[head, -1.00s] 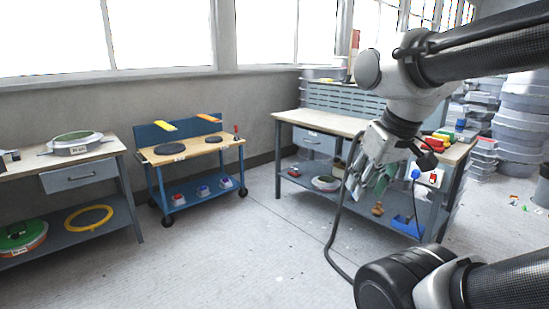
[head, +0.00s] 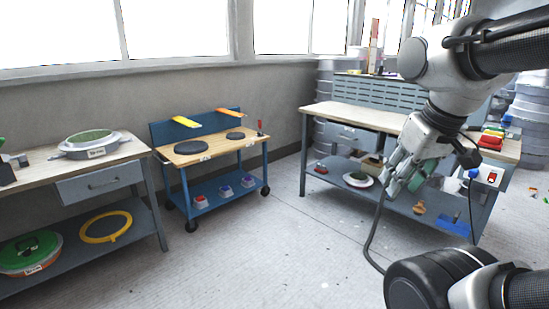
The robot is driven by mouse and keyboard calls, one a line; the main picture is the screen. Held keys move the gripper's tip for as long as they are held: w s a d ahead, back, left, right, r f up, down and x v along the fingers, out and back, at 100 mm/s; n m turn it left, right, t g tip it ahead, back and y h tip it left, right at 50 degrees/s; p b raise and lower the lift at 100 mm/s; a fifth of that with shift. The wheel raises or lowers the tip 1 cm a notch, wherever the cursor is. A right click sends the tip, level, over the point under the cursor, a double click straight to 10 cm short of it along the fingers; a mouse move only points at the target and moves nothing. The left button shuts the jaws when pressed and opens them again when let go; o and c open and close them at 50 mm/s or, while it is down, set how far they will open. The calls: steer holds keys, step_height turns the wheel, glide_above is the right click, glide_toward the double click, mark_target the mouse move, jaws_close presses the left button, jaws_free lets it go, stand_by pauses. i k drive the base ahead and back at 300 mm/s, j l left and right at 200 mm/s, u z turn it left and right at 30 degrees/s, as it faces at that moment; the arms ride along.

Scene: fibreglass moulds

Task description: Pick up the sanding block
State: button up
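My gripper (head: 399,184) hangs fingers-down in front of the right workbench (head: 352,117), pale grey and seen from behind. A green shape (head: 423,175) shows right beside its fingers; I cannot tell if it is held or lies beyond. Whether the fingers are open or shut is unclear. I cannot pick out the sanding block for sure. Small red, yellow and green items (head: 492,138) lie at the right end of that bench, too small to name.
A blue cart (head: 182,160) with black discs stands mid-left. A left table (head: 45,175) bears a round mould (head: 92,143). The right bench's lower shelf holds a white round mould (head: 357,180) and a blue dustpan-like item (head: 453,225). Floor between is clear.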

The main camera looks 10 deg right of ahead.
mark_target(492, 142)
steer(key=i+j+z, duration=0.1)
steer(key=i, duration=0.3)
steer(key=i+j+z, duration=0.1)
steer(key=i, duration=0.3)
steer(key=i+j+z, duration=0.1)
steer(key=i, duration=0.3)
steer(key=i+l+z, duration=0.15)
steer(key=i+z, duration=0.35)
steer(key=i, duration=0.15)
steer(key=i+j+z, duration=0.1)
steer(key=i+z, duration=0.4)
steer(key=i, duration=0.2)
steer(key=i+j+z, duration=0.35)
steer(key=i+z, duration=0.6)
steer(key=i, duration=0.15)
steer(key=i+j+z, duration=0.25)
steer(key=i+z, duration=0.25)
steer(key=i, duration=0.05)
